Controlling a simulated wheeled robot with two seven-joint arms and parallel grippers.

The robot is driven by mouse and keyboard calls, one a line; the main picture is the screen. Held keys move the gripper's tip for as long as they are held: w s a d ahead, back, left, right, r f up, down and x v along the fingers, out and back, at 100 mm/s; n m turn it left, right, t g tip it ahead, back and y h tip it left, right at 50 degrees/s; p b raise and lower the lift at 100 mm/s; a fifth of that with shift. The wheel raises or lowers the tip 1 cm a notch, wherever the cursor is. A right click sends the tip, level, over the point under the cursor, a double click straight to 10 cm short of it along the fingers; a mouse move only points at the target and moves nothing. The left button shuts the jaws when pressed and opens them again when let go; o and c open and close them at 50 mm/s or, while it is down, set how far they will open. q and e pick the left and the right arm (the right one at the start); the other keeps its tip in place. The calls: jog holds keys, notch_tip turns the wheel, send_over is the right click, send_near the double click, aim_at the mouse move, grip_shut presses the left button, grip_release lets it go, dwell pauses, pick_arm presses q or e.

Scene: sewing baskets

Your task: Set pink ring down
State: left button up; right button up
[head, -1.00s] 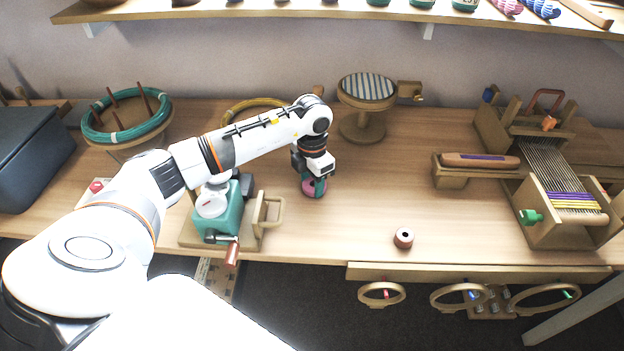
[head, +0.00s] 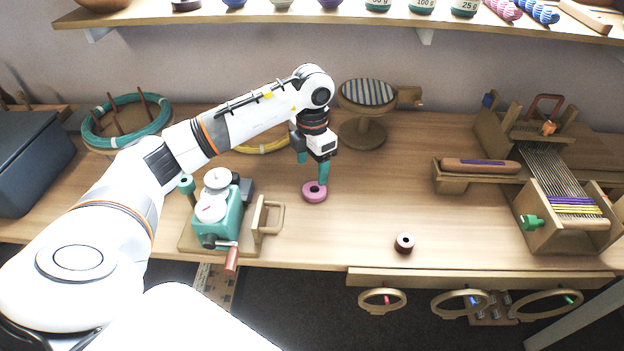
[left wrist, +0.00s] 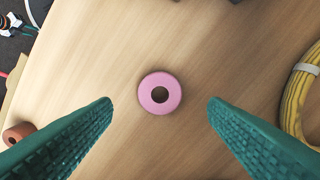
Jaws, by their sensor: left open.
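The pink ring (head: 314,191) lies flat on the wooden table, to the right of the teal winding machine. It also shows in the left wrist view (left wrist: 160,93), centred between the fingers, with a dark hole in its middle. My left gripper (head: 312,172) is open above the ring, its teal fingers apart and not touching it. In the left wrist view both fingers (left wrist: 160,108) stand well clear of the ring on either side. My right gripper is not in view.
The teal winder (head: 217,215) with its crank stands left of the ring. A yellow hoop (left wrist: 300,95) lies behind, and a striped round cushion stand (head: 366,93) stands at the back. Table around the ring is clear.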

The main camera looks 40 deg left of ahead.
pick_arm(q)
jog(key=shift+r, duration=2.4)
jog(key=shift+f, duration=0.1)
